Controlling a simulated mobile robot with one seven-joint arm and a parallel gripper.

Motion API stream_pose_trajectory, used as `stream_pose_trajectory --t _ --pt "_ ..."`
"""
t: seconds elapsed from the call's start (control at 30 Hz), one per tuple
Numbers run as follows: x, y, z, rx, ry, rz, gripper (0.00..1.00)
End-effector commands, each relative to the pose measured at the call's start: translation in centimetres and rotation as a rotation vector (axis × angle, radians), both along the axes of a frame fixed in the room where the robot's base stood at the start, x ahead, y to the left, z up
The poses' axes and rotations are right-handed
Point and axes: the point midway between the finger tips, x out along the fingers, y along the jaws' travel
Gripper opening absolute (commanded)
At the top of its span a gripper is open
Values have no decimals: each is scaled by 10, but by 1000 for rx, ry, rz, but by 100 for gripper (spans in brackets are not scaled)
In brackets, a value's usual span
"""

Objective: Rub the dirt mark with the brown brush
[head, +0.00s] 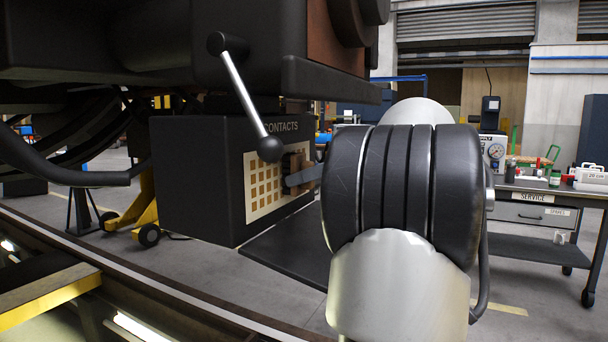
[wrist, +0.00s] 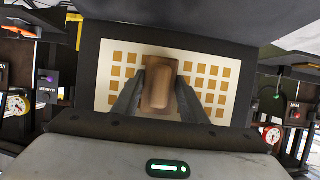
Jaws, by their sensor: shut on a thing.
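The brown brush (wrist: 160,92) is between the two fingers of my gripper (wrist: 161,80), seen from behind in the wrist view. My gripper is shut on it. In the head view the brush (head: 292,162) is at the right end of the cream contact panel (head: 250,205), with a grey finger of my gripper (head: 298,177) beside it. The brush is against or very close to the panel; I cannot tell if it touches. A blurred brownish patch (wrist: 150,50) shows around the brush's upper edge in the wrist view; it may be the dirt mark or shadow. The brush hides the rest.
The panel, with its rows of gold squares, is on the black CONTACTS box (head: 195,170) under the railcar. A lever with a black knob (head: 270,149) hangs in front of the box. A service bench (head: 530,190) stands at right. A yellow-edged beam (head: 50,298) lies lower left.

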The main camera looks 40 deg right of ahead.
Motion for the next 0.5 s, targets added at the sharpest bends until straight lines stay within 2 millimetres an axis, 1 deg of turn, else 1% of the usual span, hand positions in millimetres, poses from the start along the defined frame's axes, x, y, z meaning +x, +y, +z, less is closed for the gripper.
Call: stream_pose_trajectory --t 0.3,0.5 --pt "10 -25 2 1 -3 1 21" --pt "12 -31 1 1 -3 1 21"
